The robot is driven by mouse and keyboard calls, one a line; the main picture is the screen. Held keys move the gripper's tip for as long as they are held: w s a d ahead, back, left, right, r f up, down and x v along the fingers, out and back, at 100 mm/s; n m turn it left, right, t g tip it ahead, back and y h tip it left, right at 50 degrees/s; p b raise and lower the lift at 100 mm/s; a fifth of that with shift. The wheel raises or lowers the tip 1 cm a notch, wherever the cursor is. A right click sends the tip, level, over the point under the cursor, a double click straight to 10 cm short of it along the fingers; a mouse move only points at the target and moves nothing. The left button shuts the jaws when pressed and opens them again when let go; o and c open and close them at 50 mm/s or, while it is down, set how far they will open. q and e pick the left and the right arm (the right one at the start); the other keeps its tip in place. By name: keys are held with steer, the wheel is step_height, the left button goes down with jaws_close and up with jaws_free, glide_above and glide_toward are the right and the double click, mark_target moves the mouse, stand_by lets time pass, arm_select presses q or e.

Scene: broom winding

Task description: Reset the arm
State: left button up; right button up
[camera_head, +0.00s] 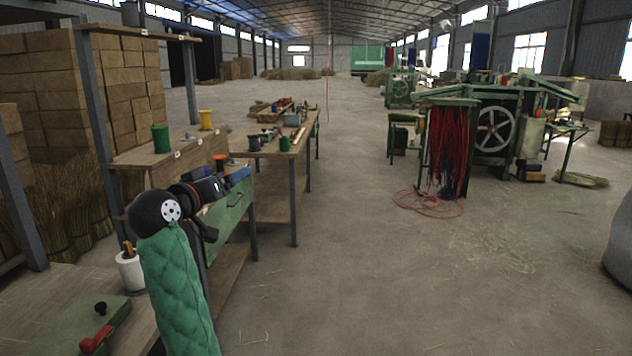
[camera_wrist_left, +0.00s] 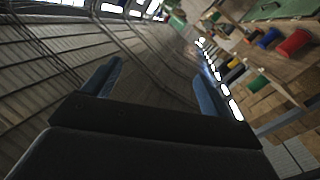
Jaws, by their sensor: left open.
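My left arm rises from the bottom left in the head view, in a green quilted sleeve. My left gripper (camera_head: 236,177) points away to the right, in front of the workbench in the picture. In the left wrist view my left gripper (camera_wrist_left: 155,88) shows two blue fingers spread wide apart. The fingers are open with nothing between them. My right gripper is not in view.
A green machine (camera_head: 490,115) with red strands stands at right. The middle floor is clear.

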arm_select(q)
steer(key=s+d+f+g+y+p, duration=0.1)
steer(key=s+f+g, duration=0.2)
steer(key=s+f, duration=0.5)
steer(key=s+d+f+m+g+y+p, duration=0.15)
steer(key=s+f, duration=0.25)
steer(key=f, duration=0.8)
steer(key=s+d+f+g+y+p, duration=0.1)
steer(key=s+f+g+y, duration=0.15)
steer(key=s+f, duration=0.55)
steer(key=s+d+f+g+p, duration=0.1)
steer(key=s+f+g+p, duration=0.1)
steer(key=s+f, duration=0.8)
steer(key=s+d+f+g+p, duration=0.2)
steer(key=s+f+g, duration=0.3)
steer(key=s+f, duration=0.6)
steer(key=s+m, duration=0.1)
steer(key=s, duration=0.4)
steer(key=shift+s+f, duration=0.25)
steer(key=shift+s, duration=0.15)
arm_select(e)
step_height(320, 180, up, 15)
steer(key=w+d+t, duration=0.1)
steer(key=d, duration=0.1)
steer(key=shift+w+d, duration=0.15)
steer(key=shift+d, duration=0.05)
